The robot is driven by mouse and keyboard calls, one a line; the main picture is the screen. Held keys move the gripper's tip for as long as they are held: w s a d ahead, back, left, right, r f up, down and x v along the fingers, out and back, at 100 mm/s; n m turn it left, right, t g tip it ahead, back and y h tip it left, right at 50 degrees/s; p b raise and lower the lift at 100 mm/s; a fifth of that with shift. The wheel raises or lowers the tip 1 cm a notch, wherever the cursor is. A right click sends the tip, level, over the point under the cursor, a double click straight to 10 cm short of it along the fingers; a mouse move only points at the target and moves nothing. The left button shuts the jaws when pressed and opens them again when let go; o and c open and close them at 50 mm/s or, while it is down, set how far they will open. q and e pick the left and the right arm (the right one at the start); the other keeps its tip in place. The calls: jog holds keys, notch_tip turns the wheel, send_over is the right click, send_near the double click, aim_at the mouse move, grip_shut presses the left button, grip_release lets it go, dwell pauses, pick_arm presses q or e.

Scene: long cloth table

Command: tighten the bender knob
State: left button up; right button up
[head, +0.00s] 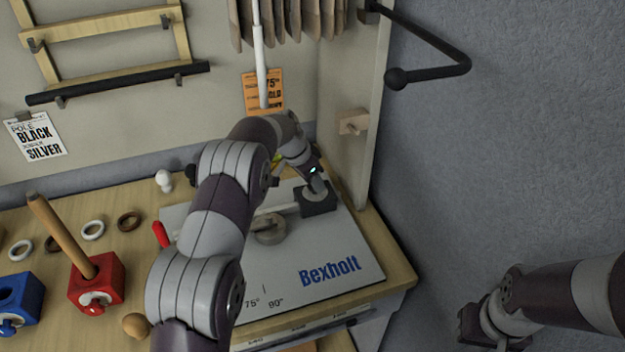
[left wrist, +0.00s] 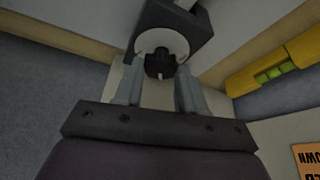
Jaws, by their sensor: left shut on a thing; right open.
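The bender is a grey plate (head: 355,245) marked Bexholt, lying on the wooden table. A dark block (head: 320,207) stands at its far right corner. In the left wrist view, the bender knob (left wrist: 160,65) is a dark piece in front of a pale round disc (left wrist: 172,41) on that block. My left gripper (head: 316,184) reaches down onto the block; in the left wrist view its fingers (left wrist: 160,86) are on both sides of the knob, shut on it. My right gripper (head: 478,326) is open and empty, right of the table, its fingertips not clear.
A red handle (head: 160,234) shows left of my left arm, and a grey round post (head: 269,231) stands on the plate. Red (head: 96,282) and blue (head: 18,300) blocks and several rings lie left. A side panel (head: 358,80) rises behind the knob. A yellow tool (left wrist: 275,72) lies nearby.

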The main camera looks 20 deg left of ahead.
pick_arm(q)
jog(key=o, duration=1.1)
jog(key=shift+c, duration=0.2)
jog(key=shift+r, duration=0.15)
jog(key=s+a+b, duration=0.1)
jog(key=s+a, duration=0.1)
jog(key=s, duration=0.1)
jog(key=s+a+b, duration=0.1)
jog(key=s+a, duration=0.2)
jog(key=s+a+b, duration=0.1)
jog(key=s+a, duration=0.1)
jog(key=s, duration=0.1)
jog(key=shift+s+a+r+b, duration=0.4)
